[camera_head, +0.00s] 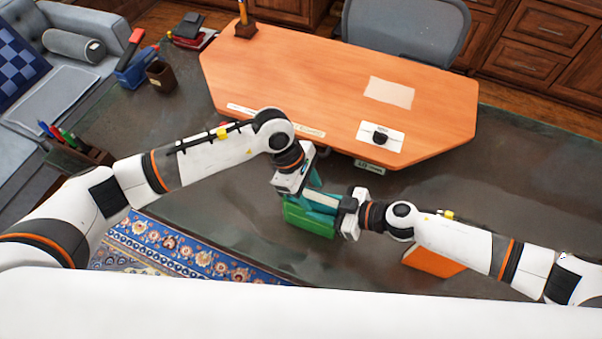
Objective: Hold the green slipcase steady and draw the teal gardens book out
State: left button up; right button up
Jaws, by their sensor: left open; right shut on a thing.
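The green slipcase (308,222) stands on the dark table, below the middle of the head view. The teal gardens book (319,201) shows at its upper side with a pale strip along it; how far it sits inside is hard to tell. My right gripper (346,214) is shut on the slipcase at its right end. My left gripper (292,184) is open, close above the slipcase's left end and beside the teal book. Its fingertips are partly hidden, and I cannot tell whether they touch the book.
An orange wooden desktop (330,95) with a paper sheet (389,92) and a white card (380,136) lies beyond. An orange object (433,261) is under my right arm. A patterned rug (185,255), pen holder (75,155) and brown cup (160,75) are left.

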pick_arm(q)
jog(key=shift+x, duration=1.4)
jog(key=shift+c, duration=0.2)
jog(key=shift+r, duration=0.1)
grip_shut()
